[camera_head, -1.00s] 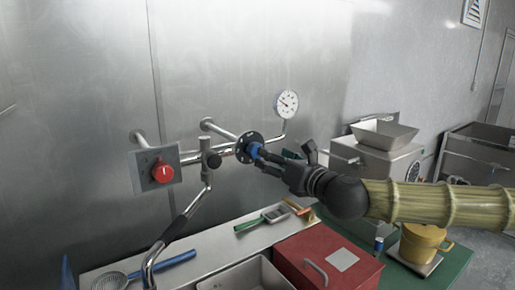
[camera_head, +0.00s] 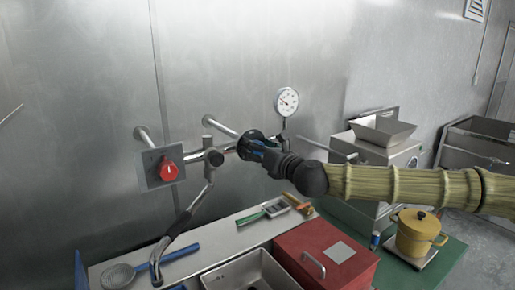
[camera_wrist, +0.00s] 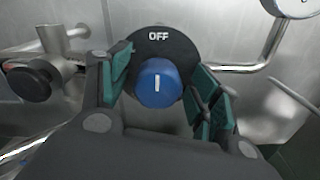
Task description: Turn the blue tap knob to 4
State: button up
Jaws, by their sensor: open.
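The blue tap knob (camera_wrist: 157,84) sits on a round black dial plate (camera_wrist: 158,45) marked OFF at its top. The knob's white line points up, toward OFF. My gripper (camera_wrist: 162,88) is open, with one finger on each side of the knob. A gap shows on both sides in the wrist view, wider on the right. In the head view, my gripper (camera_head: 268,152) is close in front of the dial and covers most of the knob. Other dial marks, including any 4, are hidden or too small to read.
A red knob (camera_head: 169,171) on a square plate is left on the pipework. A round gauge (camera_head: 286,101) stands above right of the dial. A black valve handle (camera_wrist: 28,83) is left of my gripper. A red box (camera_head: 310,262) and a sink (camera_head: 250,272) are below.

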jog(key=shift+s+r, duration=0.1)
jog(key=shift+s, duration=0.05)
jog(key=c, duration=1)
jog(key=shift+c, duration=0.2)
